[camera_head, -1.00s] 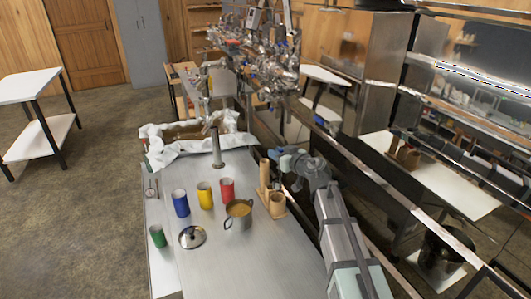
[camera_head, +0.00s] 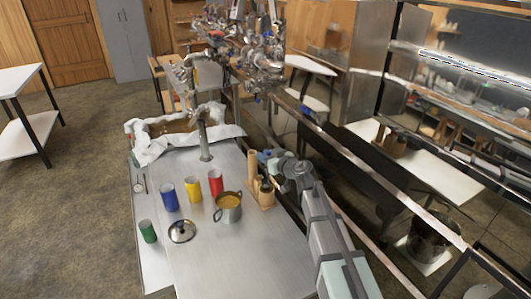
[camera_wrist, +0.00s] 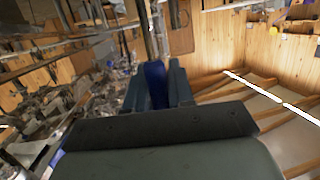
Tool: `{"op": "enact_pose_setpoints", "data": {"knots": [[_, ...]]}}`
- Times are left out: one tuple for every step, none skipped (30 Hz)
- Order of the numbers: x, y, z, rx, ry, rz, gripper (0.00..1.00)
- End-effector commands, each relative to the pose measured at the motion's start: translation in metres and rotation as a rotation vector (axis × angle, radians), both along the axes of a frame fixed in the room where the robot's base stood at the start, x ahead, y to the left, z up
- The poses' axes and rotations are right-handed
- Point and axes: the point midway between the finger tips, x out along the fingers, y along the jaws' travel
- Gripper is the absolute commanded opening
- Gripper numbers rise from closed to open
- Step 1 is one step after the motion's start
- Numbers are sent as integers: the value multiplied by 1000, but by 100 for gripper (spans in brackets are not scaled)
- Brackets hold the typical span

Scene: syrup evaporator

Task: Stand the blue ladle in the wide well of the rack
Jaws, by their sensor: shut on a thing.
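My gripper (camera_head: 265,158) is shut on the blue handle of the ladle; the blue handle (camera_wrist: 155,80) stands between the two fingers in the wrist view. The wooden rack (camera_head: 268,203) stands on the steel table in the head view, with a tall narrow tube at its left and a shorter, wide well at its right. My gripper is above the wide well. A dark part, likely the ladle's lower end (camera_head: 266,184), shows at the mouth of the well. How deep it sits is too small to tell.
A pot (camera_head: 228,208) with yellow-orange content stands left of the rack. Red (camera_head: 216,183), yellow (camera_head: 193,189), blue (camera_head: 169,197) and green (camera_head: 148,231) cups and a lid (camera_head: 182,231) stand or lie farther left. The table's front is clear. Metal rails run along the right.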

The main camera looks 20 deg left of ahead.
Motion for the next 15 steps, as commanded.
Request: {"op": "enact_pose_setpoints", "data": {"knots": [[0, 0, -3, 0, 0, 0, 3], [0, 0, -5, 0, 0, 0, 3], [0, 0, -7, 0, 0, -1, 3], [0, 0, -8, 1, 0, -1, 3], [0, 0, -10, 1, 0, -1, 3], [0, 0, -12, 0, 1, -1, 3], [0, 0, -14, 0, 0, -1, 3], [0, 0, -16, 0, 0, -1, 3], [0, 0, -18, 0, 0, -1, 3], [0, 0, -20, 0, 0, -1, 3], [0, 0, -22, 1, 1, 0, 3], [0, 0, -24, 1, 1, 0, 3], [0, 0, -25, 1, 1, 0, 3], [0, 0, -27, 0, 0, 0, 3], [0, 0, -29, 0, 0, 0, 3]]}}
